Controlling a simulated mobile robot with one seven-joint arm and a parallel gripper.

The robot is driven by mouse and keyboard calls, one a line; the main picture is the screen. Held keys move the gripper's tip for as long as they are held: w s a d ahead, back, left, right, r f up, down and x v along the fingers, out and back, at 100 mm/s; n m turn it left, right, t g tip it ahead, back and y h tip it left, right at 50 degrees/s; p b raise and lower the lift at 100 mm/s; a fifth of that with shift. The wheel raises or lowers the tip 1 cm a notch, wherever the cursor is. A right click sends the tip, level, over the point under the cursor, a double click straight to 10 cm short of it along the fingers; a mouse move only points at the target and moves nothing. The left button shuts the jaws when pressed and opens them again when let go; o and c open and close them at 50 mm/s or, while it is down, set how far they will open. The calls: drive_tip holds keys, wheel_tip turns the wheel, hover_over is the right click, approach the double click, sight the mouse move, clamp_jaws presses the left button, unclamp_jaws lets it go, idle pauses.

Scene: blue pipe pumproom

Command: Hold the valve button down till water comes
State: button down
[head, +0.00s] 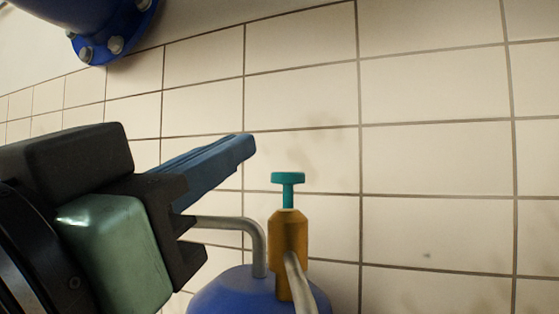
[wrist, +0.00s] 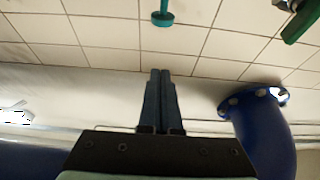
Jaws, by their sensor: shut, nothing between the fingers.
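The valve button (head: 288,178) is a teal round cap on a thin teal stem, standing up out of a brass valve body (head: 288,236). It also shows at the top of the wrist view (wrist: 162,18). My gripper (head: 248,146) is shut with nothing between its blue fingers. In the head view its fingertips are up and to the left of the button, with a gap between them. In the wrist view the fingertips (wrist: 160,72) point toward the button and are apart from it. The button stem is exposed. No water shows.
The valve sits over a blue rounded vessel (head: 232,293), with a grey pipe (head: 228,222) bending in from the left and another pipe in front. A tiled wall is behind. A large blue flanged pipe (wrist: 262,130) is at right in the wrist view. Right of the valve looks clear.

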wheel_tip(320, 180, up, 4)
drive_tip(key=p, duration=0.4)
hover_over(285, 185)
drive_tip(key=s, duration=0.1)
drive_tip(key=shift+s+a+f+b, duration=0.1)
drive_tip(key=shift+a+f+b, duration=0.05)
drive_tip(key=shift+f+b, duration=0.6)
drive_tip(key=shift+s+a+f+b, duration=0.1)
drive_tip(key=shift+f+b, duration=0.55)
drive_tip(key=shift+f, duration=0.15)
drive_tip(key=shift+s+a+f+b, duration=0.1)
drive_tip(key=shift+a+f+b, duration=0.05)
drive_tip(key=shift+f+b, duration=0.6)
drive_tip(key=shift+f, duration=0.1)
drive_tip(key=shift+f+b, duration=1.1)
drive_tip(key=shift+f, duration=0.2)
idle(0.8)
